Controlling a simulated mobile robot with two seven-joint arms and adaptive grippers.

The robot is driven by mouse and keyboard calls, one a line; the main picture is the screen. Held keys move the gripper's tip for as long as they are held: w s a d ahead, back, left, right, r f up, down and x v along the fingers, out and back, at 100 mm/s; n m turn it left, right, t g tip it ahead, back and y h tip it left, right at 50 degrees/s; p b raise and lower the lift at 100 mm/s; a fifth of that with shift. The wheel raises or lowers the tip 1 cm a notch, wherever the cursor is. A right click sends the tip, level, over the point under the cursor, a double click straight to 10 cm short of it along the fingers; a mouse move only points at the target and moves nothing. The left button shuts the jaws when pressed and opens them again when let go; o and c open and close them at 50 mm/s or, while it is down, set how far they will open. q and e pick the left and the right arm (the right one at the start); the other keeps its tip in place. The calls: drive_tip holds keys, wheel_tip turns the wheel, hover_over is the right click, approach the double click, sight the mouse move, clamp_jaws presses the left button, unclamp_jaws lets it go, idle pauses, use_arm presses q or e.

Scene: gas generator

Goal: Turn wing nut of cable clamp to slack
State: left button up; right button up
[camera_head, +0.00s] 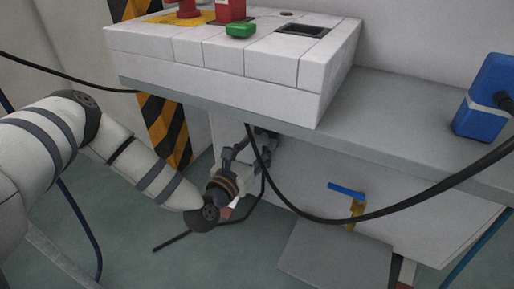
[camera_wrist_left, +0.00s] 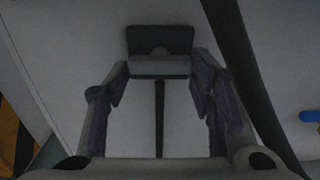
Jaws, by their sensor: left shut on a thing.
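The cable clamp (camera_wrist_left: 160,37) is a dark block on the pale wall of the unit, ahead in the left wrist view. Its wing nut (camera_wrist_left: 160,67) shows as a grey bar in front of it, between my fingertips. My left gripper (camera_head: 259,138) is under the grey ledge in the head view, shut on the wing nut. In the left wrist view, the two fingers of my left gripper (camera_wrist_left: 160,72) stand on either side of the bar. In the head view the fingers and ledge largely hide the clamp. My right gripper is not in view.
A black cable (camera_head: 330,219) hangs in a loop close by my left gripper. The grey ledge (camera_head: 410,120) and the white control box (camera_head: 215,85) are above. A blue-handled valve (camera_head: 347,190) is to the right, a striped post (camera_head: 165,125) to the left.

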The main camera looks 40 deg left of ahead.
use_arm(q)
drive_tip(key=shift+d+r, duration=0.1)
drive_tip(key=o, duration=1.2)
drive_tip(key=shift+c, duration=0.2)
drive_tip(key=v, duration=1.2)
